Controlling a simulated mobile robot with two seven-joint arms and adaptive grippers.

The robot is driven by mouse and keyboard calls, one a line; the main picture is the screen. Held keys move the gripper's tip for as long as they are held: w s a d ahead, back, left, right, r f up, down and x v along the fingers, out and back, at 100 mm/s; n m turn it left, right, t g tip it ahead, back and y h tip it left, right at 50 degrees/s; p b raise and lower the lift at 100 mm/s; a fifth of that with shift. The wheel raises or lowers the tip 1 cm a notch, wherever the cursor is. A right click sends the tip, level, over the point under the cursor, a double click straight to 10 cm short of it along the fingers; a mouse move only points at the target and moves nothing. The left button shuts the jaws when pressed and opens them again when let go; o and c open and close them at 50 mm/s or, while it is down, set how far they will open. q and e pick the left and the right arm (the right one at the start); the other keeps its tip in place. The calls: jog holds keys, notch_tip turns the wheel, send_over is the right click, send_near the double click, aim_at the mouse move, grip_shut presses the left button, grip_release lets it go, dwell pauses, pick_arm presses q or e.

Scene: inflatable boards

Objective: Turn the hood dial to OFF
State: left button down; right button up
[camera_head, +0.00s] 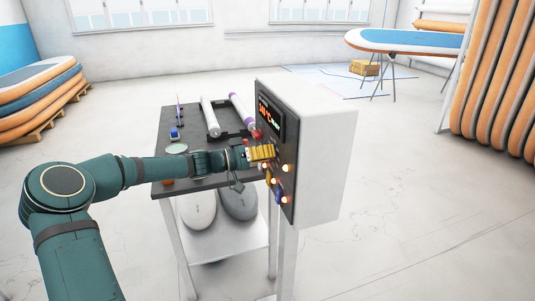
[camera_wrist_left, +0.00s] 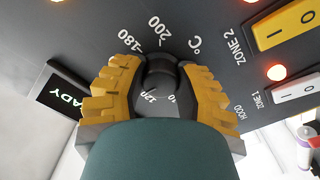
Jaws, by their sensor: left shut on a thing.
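My left gripper (camera_head: 262,153) reaches in from the left to the dark front panel (camera_head: 273,130) of a white control box. In the left wrist view its yellow ridged fingers (camera_wrist_left: 160,90) are closed on both sides of a dark dial (camera_wrist_left: 160,68). Marks 180, 200 and °C are printed around this dial, with smaller numbers on it. I see no OFF mark. The gripper's body hides the dial's near side. My right gripper is not in view.
A yellow switch (camera_wrist_left: 290,30) and a white switch (camera_wrist_left: 300,90) with lit lamps are close to the right finger. A READY display (camera_wrist_left: 68,95) is at left. A dark-topped table (camera_head: 178,184) with tubes stands beside the white box (camera_head: 325,150).

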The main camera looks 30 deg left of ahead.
pick_arm(q)
jog(key=n+p, duration=0.2)
jog(key=n, duration=0.2)
jog(key=shift+r+n+p, duration=0.15)
jog(key=shift+n+p, duration=0.15)
jog(key=shift+n, duration=0.1)
jog(key=n+p, duration=0.2)
jog(key=n, duration=0.1)
jog(key=shift+n+p, duration=0.3)
jog(key=n+p, duration=0.5)
jog(key=n, duration=0.1)
jog(key=shift+n+p, duration=0.9)
jog(key=shift+n, duration=0.1)
jog(key=n+p, duration=0.4)
jog(key=n, duration=0.1)
jog(key=shift+n, duration=0.3)
jog(key=n+p, duration=0.2)
jog(key=n, duration=0.1)
jog(key=shift+p, duration=0.3)
jog(key=shift+n+p, duration=0.6)
jog(key=shift+n, duration=0.7)
